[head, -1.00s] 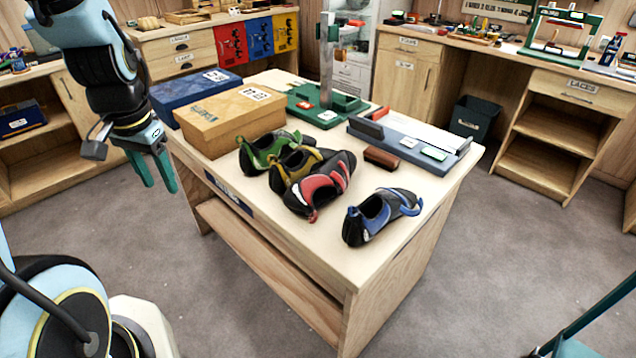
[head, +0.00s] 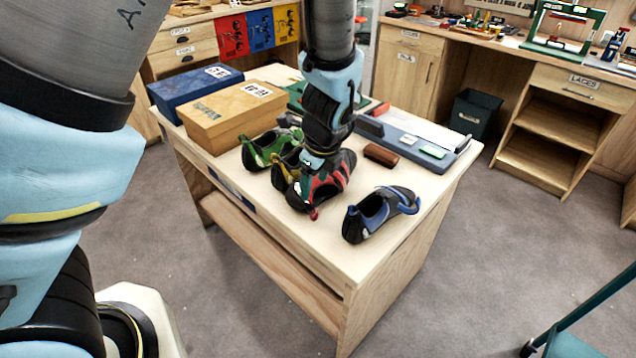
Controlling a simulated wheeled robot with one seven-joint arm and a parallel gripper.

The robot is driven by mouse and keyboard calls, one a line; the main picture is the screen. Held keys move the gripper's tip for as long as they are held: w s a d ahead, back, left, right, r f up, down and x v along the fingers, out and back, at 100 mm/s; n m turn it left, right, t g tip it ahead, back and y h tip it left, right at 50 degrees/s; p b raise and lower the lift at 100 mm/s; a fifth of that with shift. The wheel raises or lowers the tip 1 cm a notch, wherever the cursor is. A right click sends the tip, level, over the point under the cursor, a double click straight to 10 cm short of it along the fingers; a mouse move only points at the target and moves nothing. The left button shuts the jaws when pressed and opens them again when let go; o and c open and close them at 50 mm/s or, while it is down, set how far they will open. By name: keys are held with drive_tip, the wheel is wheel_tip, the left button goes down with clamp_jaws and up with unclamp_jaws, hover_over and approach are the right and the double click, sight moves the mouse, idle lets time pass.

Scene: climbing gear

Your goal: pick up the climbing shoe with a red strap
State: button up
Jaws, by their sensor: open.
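The red-strapped climbing shoe (head: 307,198), black and red, sits on the table among the other shoes, its toe toward the upper right. My gripper (head: 323,179) points down over it from above. The gripper is open, with its teal fingers at the red strap. My wrist hides part of the shoe, and I cannot tell whether the fingers touch it. A yellow shoe (head: 281,170) is close beside it on the left, partly hidden. A green shoe (head: 256,155) is farther left. A blue shoe (head: 372,214) stands apart on the right.
The wooden table (head: 300,245) has bare top along its front edge. A tan box (head: 225,122) and a blue box (head: 185,92) stand at its left back. A brown block (head: 381,155) and a blue-grey tray (head: 408,143) lie behind the shoes. A dark bin (head: 474,114) stands on the floor.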

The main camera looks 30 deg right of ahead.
sight(311, 202)
drive_tip(key=b+x, duration=0.3)
drive_tip(key=x, duration=0.2)
drive_tip(key=shift+b, duration=0.4)
drive_tip(key=b+x, duration=0.5)
drive_tip(key=shift+w+d+f, duration=0.15)
drive_tip(key=shift+d+f, duration=0.05)
clamp_jaws()
drive_tip(key=shift+r, duration=0.1)
